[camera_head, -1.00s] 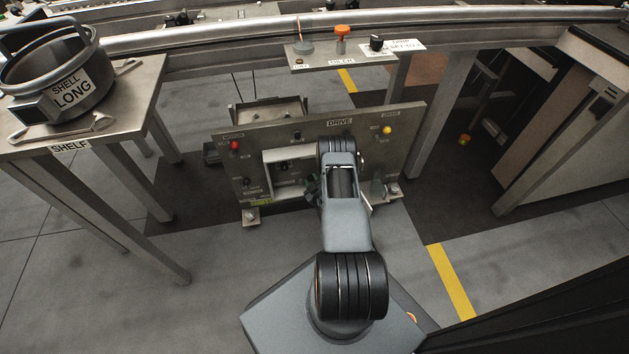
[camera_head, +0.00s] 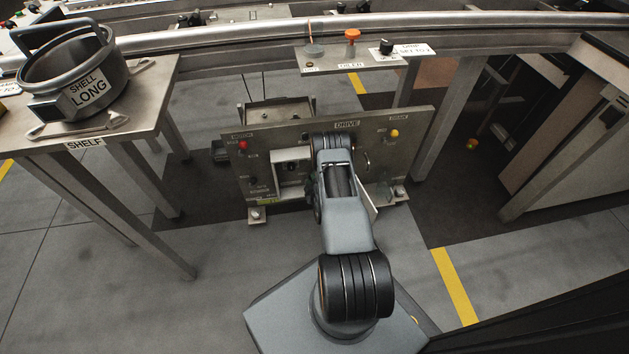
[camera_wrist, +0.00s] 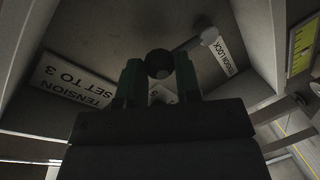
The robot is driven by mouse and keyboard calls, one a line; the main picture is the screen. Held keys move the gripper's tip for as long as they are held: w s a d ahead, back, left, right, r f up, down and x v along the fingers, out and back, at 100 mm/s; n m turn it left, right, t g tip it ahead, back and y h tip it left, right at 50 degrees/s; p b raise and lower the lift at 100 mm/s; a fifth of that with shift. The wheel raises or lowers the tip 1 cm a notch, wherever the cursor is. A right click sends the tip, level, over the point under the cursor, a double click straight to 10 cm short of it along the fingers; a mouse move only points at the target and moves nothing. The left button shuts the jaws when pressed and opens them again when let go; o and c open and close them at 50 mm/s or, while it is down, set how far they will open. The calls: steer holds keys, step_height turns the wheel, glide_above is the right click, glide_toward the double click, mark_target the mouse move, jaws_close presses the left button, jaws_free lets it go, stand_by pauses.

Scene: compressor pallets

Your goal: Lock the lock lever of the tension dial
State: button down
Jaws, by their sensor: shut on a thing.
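In the wrist view the lock lever (camera_wrist: 188,45) is a short bar. It runs from a round pivot at the upper right to a dark ball knob (camera_wrist: 158,62). My gripper (camera_wrist: 158,72) is shut on this knob, one finger on each side. A white label by the pivot appears to read "TENSION LOCK" (camera_wrist: 222,56). A "TENSION SET TO 3" label (camera_wrist: 75,82) is at the left. A number plate (camera_wrist: 162,95) shows partly between the fingers; the rest of the dial is hidden. In the head view my arm hides the gripper and the lever.
The drive panel (camera_head: 410,135) stands upright in front of my arm, with a red knob (camera_head: 243,146) and a yellow knob (camera_head: 394,133). A shelf (camera_head: 150,108) with a shell pot is at the left. An oiler ledge (camera_head: 330,65) is above.

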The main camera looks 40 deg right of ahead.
steer(key=shift+w+r, duration=0.25)
steer(key=shift+w, duration=0.2)
steer(key=c, duration=1)
jaws_free()
steer(key=shift+a, duration=0.15)
steer(key=shift+o, duration=0.9)
steer(key=shift+s+f, duration=0.1)
steer(key=shift+f, duration=0.05)
steer(key=shift+d, duration=0.2)
steer(key=shift+s, duration=0.15)
steer(key=p+v, duration=0.4)
steer(key=v, duration=0.9)
steer(key=shift+s+a+p, duration=0.25)
steer(key=shift+s+p, duration=0.05)
